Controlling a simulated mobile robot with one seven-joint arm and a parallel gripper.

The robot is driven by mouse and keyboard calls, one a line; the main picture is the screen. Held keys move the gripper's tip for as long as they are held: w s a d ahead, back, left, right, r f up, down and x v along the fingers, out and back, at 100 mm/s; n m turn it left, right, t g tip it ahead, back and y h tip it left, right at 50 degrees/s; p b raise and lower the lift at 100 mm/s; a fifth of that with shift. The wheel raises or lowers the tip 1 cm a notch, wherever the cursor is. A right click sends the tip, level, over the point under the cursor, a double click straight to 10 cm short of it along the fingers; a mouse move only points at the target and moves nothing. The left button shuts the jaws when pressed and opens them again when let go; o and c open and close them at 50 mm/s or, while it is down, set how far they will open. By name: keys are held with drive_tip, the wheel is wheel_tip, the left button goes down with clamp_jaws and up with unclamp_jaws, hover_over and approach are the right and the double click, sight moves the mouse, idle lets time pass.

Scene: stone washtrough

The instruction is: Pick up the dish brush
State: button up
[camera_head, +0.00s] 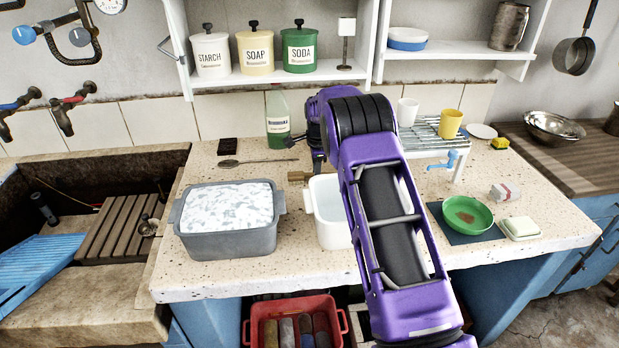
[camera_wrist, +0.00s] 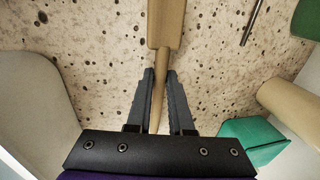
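The dish brush (camera_head: 299,176) lies on the speckled counter, and in the head view only its brown wooden end shows, left of the white tub. In the wrist view the brush (camera_wrist: 166,24) has a wide wooden part at the top and a thinner handle running down between my fingers. My gripper (camera_wrist: 160,72) is open, with one finger on each side of the handle and a narrow gap at the tips. In the head view my arm hides most of the gripper and the brush's other end.
A grey tub of suds (camera_head: 228,252) and a white tub of water (camera_head: 322,236) stand in front. A green-labelled bottle (camera_head: 278,122) and a spoon (camera_head: 257,161) are behind. A dish rack (camera_head: 432,135) stands to the right. The shelf (camera_head: 345,78) hangs above.

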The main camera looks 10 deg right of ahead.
clamp_jaws()
wheel_tip(320, 180, up, 10)
drive_tip(key=p, duration=0.1)
drive_tip(key=shift+o, duration=1)
unclamp_jaws()
clamp_jaws()
drive_tip(key=shift+r, duration=0.1)
